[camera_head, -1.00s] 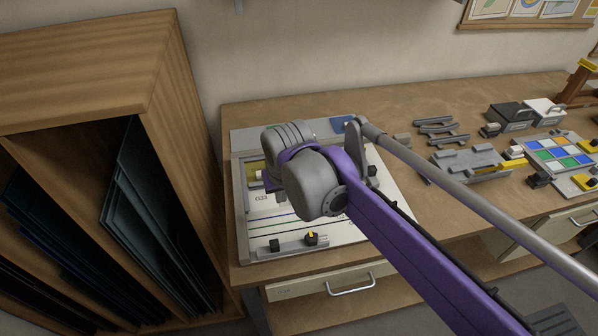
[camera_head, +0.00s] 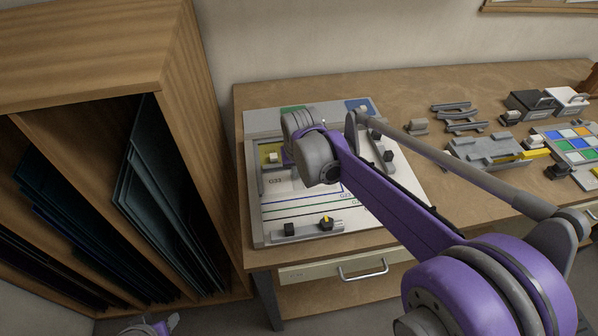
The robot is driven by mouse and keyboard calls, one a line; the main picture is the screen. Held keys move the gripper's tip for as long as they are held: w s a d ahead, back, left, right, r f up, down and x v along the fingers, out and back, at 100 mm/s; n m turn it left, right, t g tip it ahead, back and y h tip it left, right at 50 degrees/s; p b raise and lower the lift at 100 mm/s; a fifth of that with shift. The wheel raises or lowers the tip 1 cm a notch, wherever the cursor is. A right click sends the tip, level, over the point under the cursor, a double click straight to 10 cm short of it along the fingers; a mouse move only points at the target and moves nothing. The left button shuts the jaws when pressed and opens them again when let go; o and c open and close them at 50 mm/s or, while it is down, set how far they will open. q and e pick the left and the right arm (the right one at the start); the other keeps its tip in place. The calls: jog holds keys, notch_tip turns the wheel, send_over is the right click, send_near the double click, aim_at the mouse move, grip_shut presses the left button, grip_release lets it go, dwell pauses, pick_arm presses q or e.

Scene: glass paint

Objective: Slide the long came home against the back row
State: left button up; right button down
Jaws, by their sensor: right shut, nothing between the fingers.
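The white layout board (camera_head: 300,205) lies on the bench, printed with coloured lines and labels. A yellow glass piece (camera_head: 265,152) with a pale block is at its back left corner. A grey bar (camera_head: 312,231) with a black knob and a yellow-topped knob lies along its front. I cannot tell for certain which grey strip is the long came; my arm hides part of the board. My right gripper (camera_head: 300,124) is over the back of the board, shut and empty, its fingertips hidden by the wrist. A grey and purple part of my left arm shows at the bottom left.
A wooden rack (camera_head: 180,120) of dark sheets stands close left of the bench. Grey rails (camera_head: 460,122), a grey fixture (camera_head: 485,152) and a tray of coloured tiles (camera_head: 572,143) lie to the right. Blocks with black knobs (camera_head: 388,155) sit on the board's right side.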

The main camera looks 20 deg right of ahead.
jog(key=shift+w+d, duration=0.25)
jog(key=shift+w, duration=0.75)
jog(key=shift+s, duration=0.1)
jog(key=shift+w+d, duration=0.25)
jog(key=shift+w, duration=0.8)
jog(key=shift+r, duration=0.1)
jog(key=shift+s, duration=0.15)
